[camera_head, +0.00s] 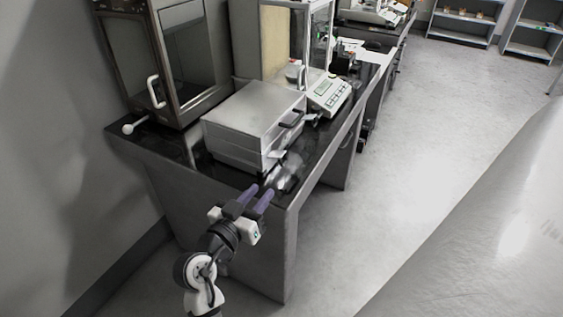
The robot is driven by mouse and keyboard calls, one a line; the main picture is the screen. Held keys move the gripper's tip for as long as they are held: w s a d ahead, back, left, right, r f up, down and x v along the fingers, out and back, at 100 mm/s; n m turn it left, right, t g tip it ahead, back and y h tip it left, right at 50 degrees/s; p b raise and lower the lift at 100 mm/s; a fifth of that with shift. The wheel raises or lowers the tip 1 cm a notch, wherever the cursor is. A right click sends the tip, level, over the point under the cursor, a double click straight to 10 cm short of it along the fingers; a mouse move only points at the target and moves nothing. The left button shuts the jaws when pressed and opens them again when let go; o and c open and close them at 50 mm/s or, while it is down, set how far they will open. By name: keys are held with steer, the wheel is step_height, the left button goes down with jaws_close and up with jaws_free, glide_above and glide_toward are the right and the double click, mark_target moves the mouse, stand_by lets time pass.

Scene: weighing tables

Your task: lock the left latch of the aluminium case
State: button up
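The silver aluminium case (250,118) lies closed-looking on the dark table top (190,152), with a dark handle (291,120) on its front side. A small pale tab, which looks like the left latch (277,154), sticks out near the case's near front corner. A similar part, which may be the other latch (312,116), shows near the far end of the front. My gripper (261,189) has two purple fingers apart with nothing visible between them. It is at the table's near edge, just short of the left latch and apart from it. The latch's exact position is too small to tell.
A metal cabinet with a glass door and white handle (155,92) stands behind the case at left. A balance with a keypad (329,94) stands beyond the case. Shiny clear items (287,174) lie before the case. Open floor (430,130) is at right.

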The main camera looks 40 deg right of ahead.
mark_target(283, 165)
steer(key=p+x, duration=0.3)
steer(key=x, duration=0.9)
steer(key=shift+w, duration=0.2)
jaws_close()
